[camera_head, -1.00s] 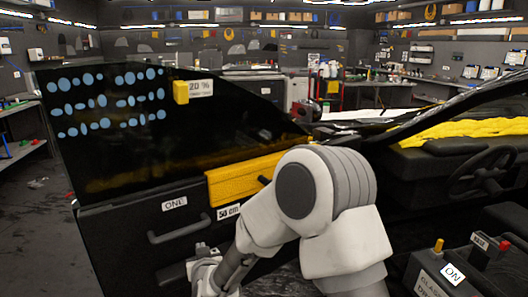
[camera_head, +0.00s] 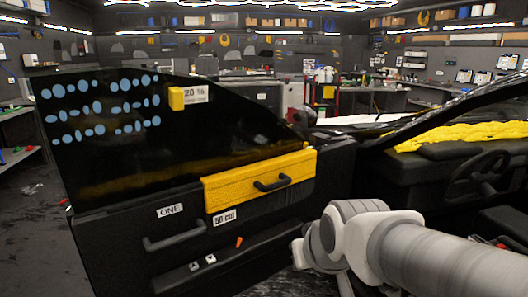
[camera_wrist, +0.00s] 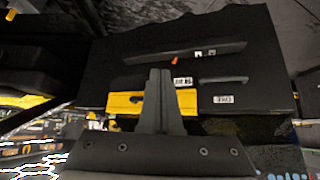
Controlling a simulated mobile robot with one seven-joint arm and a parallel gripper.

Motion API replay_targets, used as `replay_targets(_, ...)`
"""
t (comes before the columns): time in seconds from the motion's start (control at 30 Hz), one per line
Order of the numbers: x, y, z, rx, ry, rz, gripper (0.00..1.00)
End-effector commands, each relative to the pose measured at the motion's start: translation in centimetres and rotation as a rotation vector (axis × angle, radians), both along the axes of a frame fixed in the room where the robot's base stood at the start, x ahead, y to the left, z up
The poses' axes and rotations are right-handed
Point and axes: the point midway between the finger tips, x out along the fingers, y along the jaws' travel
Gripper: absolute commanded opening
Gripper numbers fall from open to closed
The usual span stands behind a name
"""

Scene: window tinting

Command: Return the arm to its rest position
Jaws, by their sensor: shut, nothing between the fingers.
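My white arm (camera_head: 400,245) reaches in from the lower right in the head view, beside the open car door (camera_head: 110,230). My gripper is out of sight in the head view. In the wrist view my gripper (camera_wrist: 160,72) shows with its two dark fingers together and nothing between them. Behind the fingers is the door, seen upside down, with its yellow panel (camera_wrist: 125,103). No contact between the fingers and the door can be made out.
The door window (camera_head: 200,135) carries blue dots and a yellow block (camera_head: 176,99) by a "20 %" label. A black handle (camera_head: 272,183) sits on the yellow panel. The car's steering wheel (camera_head: 480,175) is at the right.

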Motion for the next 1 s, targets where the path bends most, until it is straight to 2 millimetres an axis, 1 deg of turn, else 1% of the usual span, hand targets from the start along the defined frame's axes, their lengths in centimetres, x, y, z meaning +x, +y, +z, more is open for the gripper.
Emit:
replay_targets(0.03,-1.8,-1.4,0.4,-0.003,0.02,-0.031,0.0)
replay_targets(0.2,-7.3,-4.7,0.5,-0.009,0.114,-0.119,0.0)
replay_targets(0.37,-12.1,-7.0,0.2,-0.007,0.189,-0.195,0.0)
replay_targets(0.4,-12.8,-7.2,1.0,-0.006,0.203,-0.206,0.0)
replay_targets(0.43,-12.5,-7.1,2.2,-0.007,0.204,-0.202,0.0)
replay_targets(0.67,-12.4,-7.1,7.3,-0.008,0.204,-0.199,0.0)
replay_targets(0.8,-12.4,-7.0,10.8,-0.007,0.203,-0.198,0.0)
replay_targets(0.9,-12.4,-7.0,12.6,-0.007,0.203,-0.198,0.0)
replay_targets(1.0,-12.4,-7.0,13.7,-0.007,0.203,-0.198,0.0)
